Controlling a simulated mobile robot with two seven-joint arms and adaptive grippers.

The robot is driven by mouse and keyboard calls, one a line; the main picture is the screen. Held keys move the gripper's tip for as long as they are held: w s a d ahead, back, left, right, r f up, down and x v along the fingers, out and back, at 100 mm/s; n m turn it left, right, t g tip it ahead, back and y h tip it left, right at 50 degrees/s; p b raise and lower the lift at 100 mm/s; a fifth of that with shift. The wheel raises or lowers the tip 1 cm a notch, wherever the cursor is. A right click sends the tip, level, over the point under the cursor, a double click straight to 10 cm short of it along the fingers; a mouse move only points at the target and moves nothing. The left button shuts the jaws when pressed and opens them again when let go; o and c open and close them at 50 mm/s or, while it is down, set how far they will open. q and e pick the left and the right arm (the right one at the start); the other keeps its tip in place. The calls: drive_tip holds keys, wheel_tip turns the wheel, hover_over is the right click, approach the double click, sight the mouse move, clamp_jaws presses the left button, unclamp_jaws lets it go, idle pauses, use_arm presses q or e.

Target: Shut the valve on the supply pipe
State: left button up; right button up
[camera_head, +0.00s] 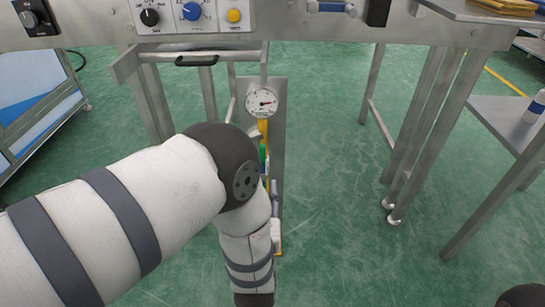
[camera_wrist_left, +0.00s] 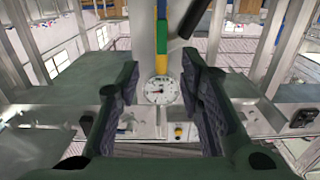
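In the head view the supply pipe (camera_head: 264,152), with yellow and green sections, runs down a grey upright plate below the bench, under a round white gauge (camera_head: 262,102). My left arm bends in front of it and hides much of its lower part. In the left wrist view my left gripper (camera_wrist_left: 162,95) is open, with nothing between its dark fingers. The gauge (camera_wrist_left: 159,90) shows beyond them, and the yellow, green and blue pipe (camera_wrist_left: 162,45) is above it in the picture. A dark bar (camera_wrist_left: 195,17) slants beside the pipe; I cannot tell whether it is the valve handle.
A control panel (camera_head: 194,15) with knobs sits on the bench front. A drawer handle (camera_head: 197,61) juts out above the pipe at left. A side table (camera_head: 493,112) with a white bottle (camera_head: 535,106) stands at right. Green floor between is clear.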

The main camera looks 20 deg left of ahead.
use_arm(q)
drive_tip(key=b+x, duration=0.3)
drive_tip(key=x, duration=0.9)
drive_tip(key=shift+a, duration=0.15)
clamp_jaws()
